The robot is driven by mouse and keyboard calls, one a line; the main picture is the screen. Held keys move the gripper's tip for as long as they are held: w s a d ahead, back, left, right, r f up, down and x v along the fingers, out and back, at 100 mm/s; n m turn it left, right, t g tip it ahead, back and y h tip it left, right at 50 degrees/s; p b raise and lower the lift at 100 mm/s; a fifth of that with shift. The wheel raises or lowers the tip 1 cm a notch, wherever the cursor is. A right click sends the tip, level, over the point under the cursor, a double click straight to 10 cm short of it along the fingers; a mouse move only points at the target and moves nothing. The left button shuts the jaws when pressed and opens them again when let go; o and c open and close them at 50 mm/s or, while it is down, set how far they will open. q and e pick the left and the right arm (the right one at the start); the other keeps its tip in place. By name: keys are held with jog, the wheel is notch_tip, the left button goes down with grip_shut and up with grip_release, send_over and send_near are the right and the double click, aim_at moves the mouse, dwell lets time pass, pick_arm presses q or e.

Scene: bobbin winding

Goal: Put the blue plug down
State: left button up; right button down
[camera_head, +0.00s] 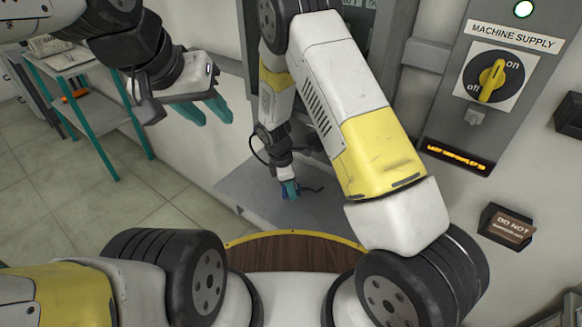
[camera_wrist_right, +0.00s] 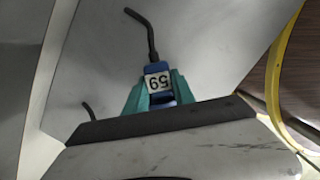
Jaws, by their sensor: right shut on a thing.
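The blue plug (camera_wrist_right: 155,67) is between the teal fingers of my right gripper (camera_wrist_right: 158,92), which is shut on it. I cannot tell whether the plug touches the surface. My left gripper (camera_head: 207,108) is open and empty, high at the left, with its teal fingers apart.
A machine supply panel with a yellow rotary switch (camera_head: 490,80) is on the right wall. A teal-legged table (camera_head: 85,95) stands at the far left. A yellow-edged wooden surface (camera_head: 290,253) is in front of me. The grey surface around the right gripper looks mostly clear.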

jog(key=shift+f, duration=0.15)
jog(key=shift+f, duration=0.5)
jog(key=c, duration=1.1)
grip_release()
jog(key=shift+o, duration=0.2)
jog(key=r, duration=0.3)
jog(key=a+r, duration=0.1)
jog(key=r, duration=0.4)
jog(key=shift+s+a+r, duration=0.1)
jog(key=shift+a+r, duration=0.15)
jog(key=shift+r, duration=0.05)
jog(key=shift+s, duration=0.1)
